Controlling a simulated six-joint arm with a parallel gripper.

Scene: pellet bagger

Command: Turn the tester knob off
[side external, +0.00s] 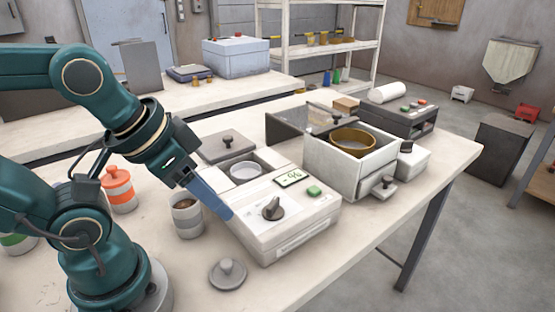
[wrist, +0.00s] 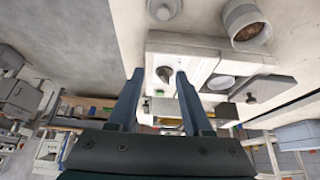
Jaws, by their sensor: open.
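The tester (side external: 290,228) is a white box on the bench with a small lit display (side external: 290,178) and a green button (side external: 314,191). Its dark pointer knob (side external: 272,208) stands on the sloping top panel. The knob's pointing direction is hard to read against the panel marks. My gripper (side external: 229,216) is at the tester's left edge in the side view, apart from the knob. In the wrist view, the knob (wrist: 164,74) appears between my two open fingers (wrist: 159,76), with nothing held. The tester (wrist: 190,45) also shows there.
A cup of pellets (side external: 187,217) stands close left of my fingers. A grey knobbed lid (side external: 228,273) lies in front. An open white box with a brass sieve (side external: 354,141) stands right of the tester. The bench's front right is clear.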

